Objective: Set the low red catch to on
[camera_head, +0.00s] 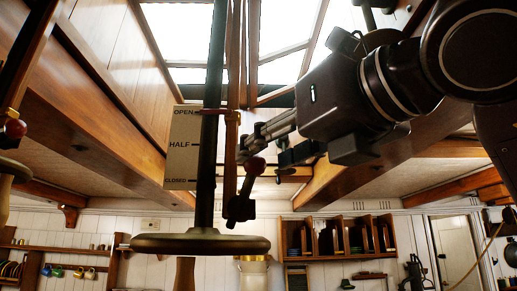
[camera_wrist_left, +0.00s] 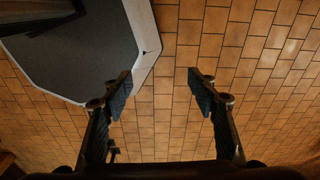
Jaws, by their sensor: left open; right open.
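A dark red ball knob (camera_head: 255,166) sits on a short dark lever whose bracket (camera_head: 240,208) is low on a thin wooden rod. It appears to be the low red catch; its lever tilts up to the right. My right gripper (camera_head: 270,146) comes in from the right, open, with its fingers just above and right of the knob. I cannot tell whether they touch it. My left gripper (camera_wrist_left: 160,84) is open and empty in the left wrist view, above the tiled floor.
A red pointer (camera_head: 214,112) is near OPEN. Another red knob (camera_head: 14,129) is at the far left. A skylight is above; wall shelves (camera_head: 338,237) stand behind.

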